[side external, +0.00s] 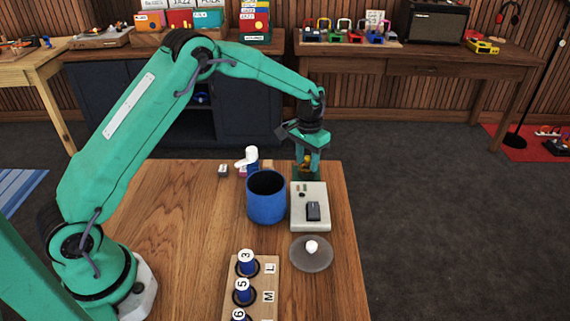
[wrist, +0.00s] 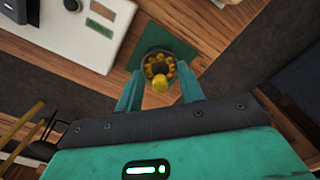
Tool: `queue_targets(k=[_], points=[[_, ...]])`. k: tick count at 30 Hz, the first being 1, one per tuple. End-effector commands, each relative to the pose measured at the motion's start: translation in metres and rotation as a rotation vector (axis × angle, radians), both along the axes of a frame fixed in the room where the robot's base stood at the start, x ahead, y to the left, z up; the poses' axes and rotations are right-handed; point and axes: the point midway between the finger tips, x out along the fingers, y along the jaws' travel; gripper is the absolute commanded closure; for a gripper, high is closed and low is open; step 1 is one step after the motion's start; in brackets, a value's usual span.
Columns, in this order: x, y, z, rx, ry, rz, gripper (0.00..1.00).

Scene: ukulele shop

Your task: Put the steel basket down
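The steel basket (wrist: 147,66) is small and round, with yellow pieces around its rim and a yellow block at its near side in the wrist view. In the side view only a bit of yellow (side external: 305,160) shows between my fingers. My gripper (wrist: 160,72) points down with one finger on each side of the basket and looks closed on it. A green square mat (wrist: 158,35) lies below the basket; it also shows under my gripper in the side view (side external: 307,174). Whether the basket touches the mat is hard to tell.
A pale grey box (side external: 310,219) with a dark block on it stands just in front of the mat. A blue cup (side external: 266,200) and a blue-and-white bottle (side external: 252,158) stand to the left. A round grey disc (side external: 310,260) and a numbered wooden rack (side external: 262,292) lie nearer.

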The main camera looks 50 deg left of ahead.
Motion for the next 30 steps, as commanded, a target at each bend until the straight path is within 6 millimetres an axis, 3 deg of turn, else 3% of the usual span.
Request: queue_targets(k=[14, 20, 30], points=[[0.0, 0.0, 0.007, 0.0, -0.001, 0.0, 0.63], [0.0, 0.0, 0.028, 0.0, -0.002, 0.0, 0.63], [0.001, 0.0, 0.083, 0.0, -0.004, 0.0, 0.63]])
